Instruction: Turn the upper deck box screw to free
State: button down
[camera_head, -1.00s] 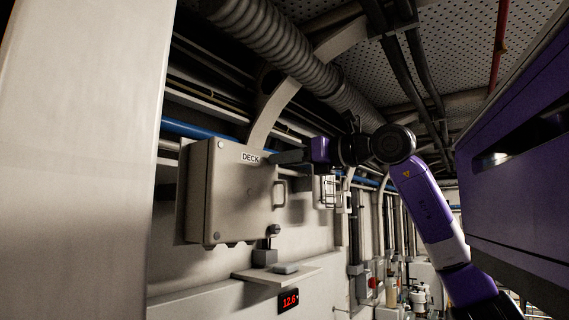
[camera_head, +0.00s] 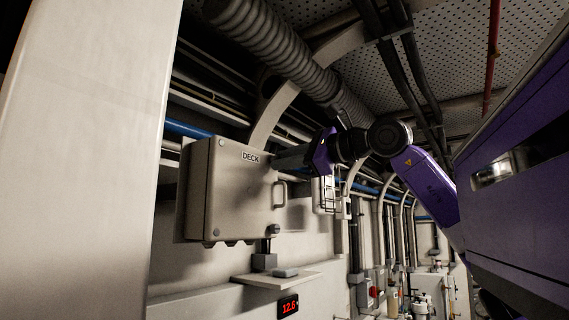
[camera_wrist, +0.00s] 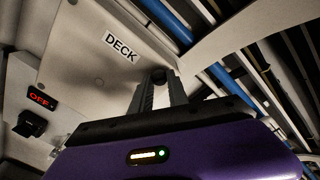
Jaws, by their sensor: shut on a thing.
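The beige deck box (camera_head: 225,195) hangs on the wall with a "DECK" label at its upper edge. The label also shows in the wrist view (camera_wrist: 122,47). My gripper (camera_head: 277,162) is at the box's upper right corner. In the wrist view my gripper (camera_wrist: 158,78) has its fingers drawn together on a dark round screw head (camera_wrist: 158,73) at the box's edge. The fingers hide most of this upper screw, so its turn angle cannot be told. In the head view the screw is hidden behind the fingers.
The box has a side handle (camera_head: 279,194). A small shelf (camera_head: 275,279) and red display (camera_head: 288,306) are below it. A blue pipe (camera_head: 190,129) and a ribbed duct (camera_head: 285,50) run above and behind. A pale column (camera_head: 85,160) stands at left.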

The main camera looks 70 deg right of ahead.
jog(key=n, duration=0.5)
jog(key=shift+r, duration=0.1)
jog(key=shift+n, duration=0.3)
dwell(0.4)
jog(key=c, duration=1.3)
grip_release()
jog(key=b+v, duration=0.3)
jog(key=v, duration=0.4)
jog(key=shift+s+a, duration=0.15)
jog(key=shift+s, duration=0.2)
